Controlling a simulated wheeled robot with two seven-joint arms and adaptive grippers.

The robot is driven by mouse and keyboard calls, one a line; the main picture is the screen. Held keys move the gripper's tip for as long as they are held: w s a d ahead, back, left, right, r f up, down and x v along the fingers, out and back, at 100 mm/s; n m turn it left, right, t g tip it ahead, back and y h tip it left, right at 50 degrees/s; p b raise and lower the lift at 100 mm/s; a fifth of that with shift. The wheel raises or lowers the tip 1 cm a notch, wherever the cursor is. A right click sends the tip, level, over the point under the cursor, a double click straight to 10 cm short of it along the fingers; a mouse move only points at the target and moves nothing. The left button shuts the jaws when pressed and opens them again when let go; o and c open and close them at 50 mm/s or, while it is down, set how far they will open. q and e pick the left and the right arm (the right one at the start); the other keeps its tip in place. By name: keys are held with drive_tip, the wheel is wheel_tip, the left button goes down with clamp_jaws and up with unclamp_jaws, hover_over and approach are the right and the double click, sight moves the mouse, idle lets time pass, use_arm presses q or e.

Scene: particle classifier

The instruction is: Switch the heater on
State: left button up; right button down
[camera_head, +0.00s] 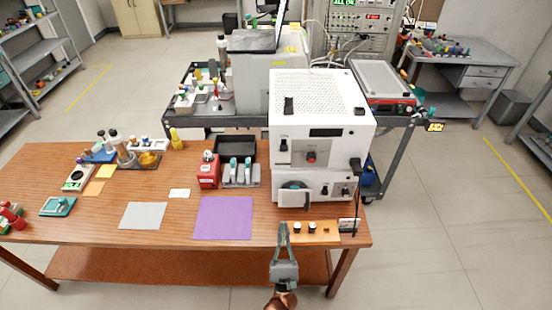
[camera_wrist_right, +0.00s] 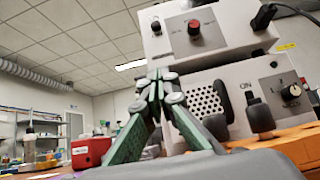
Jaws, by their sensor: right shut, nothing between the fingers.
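Two stacked white instrument boxes stand at the right of the table; which one is the heater I cannot read. The upper box (camera_head: 320,115) has a red knob (camera_head: 310,156) and a small black switch (camera_wrist_right: 156,27). My right gripper (camera_head: 283,227) is shut and empty, in front of the lower box at the table's front edge. Its fingers (camera_wrist_right: 160,82) also show in the wrist view, apart from both panels. My left gripper is out of view.
An orange board (camera_head: 325,238) with black knobs lies just right of my right gripper. A black plug and cable (camera_head: 355,166) hang at the boxes' right. A purple mat (camera_head: 224,218), a red container (camera_head: 208,172) and a grey rack (camera_head: 241,181) are to the left.

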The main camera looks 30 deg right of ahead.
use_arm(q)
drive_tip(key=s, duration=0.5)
use_arm(e)
drive_tip(key=r, duration=0.1)
drive_tip(key=p, duration=0.3)
approach(284, 148)
drive_tip(key=w+d, duration=0.2)
drive_tip(key=w, duration=0.1)
drive_tip(key=w+f, duration=0.1)
drive_tip(key=shift+w+d+f, duration=0.1)
drive_tip(key=shift+w+d, duration=0.15)
drive_tip(key=shift+d, duration=0.15)
use_arm(q)
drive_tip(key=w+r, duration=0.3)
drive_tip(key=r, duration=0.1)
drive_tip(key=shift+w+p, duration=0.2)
drive_tip(key=shift+p, duration=0.2)
use_arm(e)
wheel_tip(284, 148, up, 4)
drive_tip(key=shift+w+f, duration=0.1)
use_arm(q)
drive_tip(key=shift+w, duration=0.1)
